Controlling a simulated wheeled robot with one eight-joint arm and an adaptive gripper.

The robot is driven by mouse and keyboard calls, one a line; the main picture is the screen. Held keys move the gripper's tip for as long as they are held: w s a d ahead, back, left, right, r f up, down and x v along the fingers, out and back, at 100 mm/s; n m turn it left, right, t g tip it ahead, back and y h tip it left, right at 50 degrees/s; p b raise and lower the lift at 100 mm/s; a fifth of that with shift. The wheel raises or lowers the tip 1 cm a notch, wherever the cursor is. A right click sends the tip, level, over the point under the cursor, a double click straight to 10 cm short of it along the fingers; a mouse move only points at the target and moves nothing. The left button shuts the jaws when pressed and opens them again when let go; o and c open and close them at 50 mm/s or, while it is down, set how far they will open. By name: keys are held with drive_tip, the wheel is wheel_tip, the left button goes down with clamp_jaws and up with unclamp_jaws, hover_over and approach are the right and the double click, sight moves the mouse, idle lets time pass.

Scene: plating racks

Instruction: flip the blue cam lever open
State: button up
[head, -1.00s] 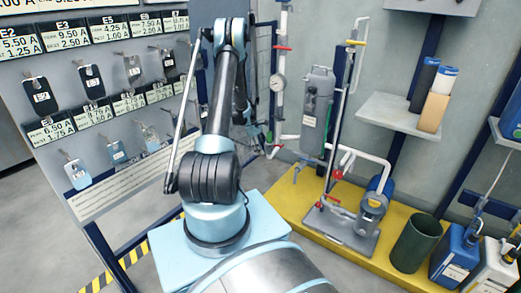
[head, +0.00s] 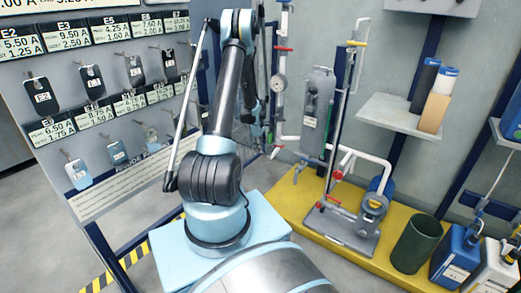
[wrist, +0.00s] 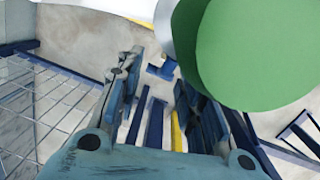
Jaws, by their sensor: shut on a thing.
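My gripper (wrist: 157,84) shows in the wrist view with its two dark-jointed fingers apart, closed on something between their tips. A small blue piece (wrist: 164,68) shows at the fingertips; it looks like the blue cam lever, but its shape and its hinge are not clear. A large green round thing (wrist: 243,50) is close to the camera, right of the fingertips, and covers part of the view. In the head view my own arm hides most of the gripper and whatever it holds, and no cam lever can be made out there.
A rack board with hanging tags (head: 92,82) stands at the left. A wire mesh (wrist: 45,105) is left of the gripper in the wrist view.

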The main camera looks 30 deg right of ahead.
drive_tip(key=shift+w+d+r+t+y, duration=0.15)
drive_tip(key=shift+r+t+y, duration=0.1)
drive_tip(key=shift+t, duration=0.3)
drive_tip(key=shift+w+d+r+t+y, duration=0.15)
drive_tip(key=shift+t+y, duration=0.1)
drive_tip(key=shift+t, duration=0.3)
drive_tip(key=shift+s+a, duration=0.1)
drive_tip(key=o, duration=0.9)
drive_tip(key=shift+c, duration=0.2)
drive_tip(key=shift+o, duration=0.4)
drive_tip(key=shift+a, duration=0.1)
wheel_tip(320, 180, up, 12)
drive_tip(key=s, duration=0.2)
drive_tip(key=shift+f, duration=0.15)
drive_tip(key=shift+a, duration=0.1)
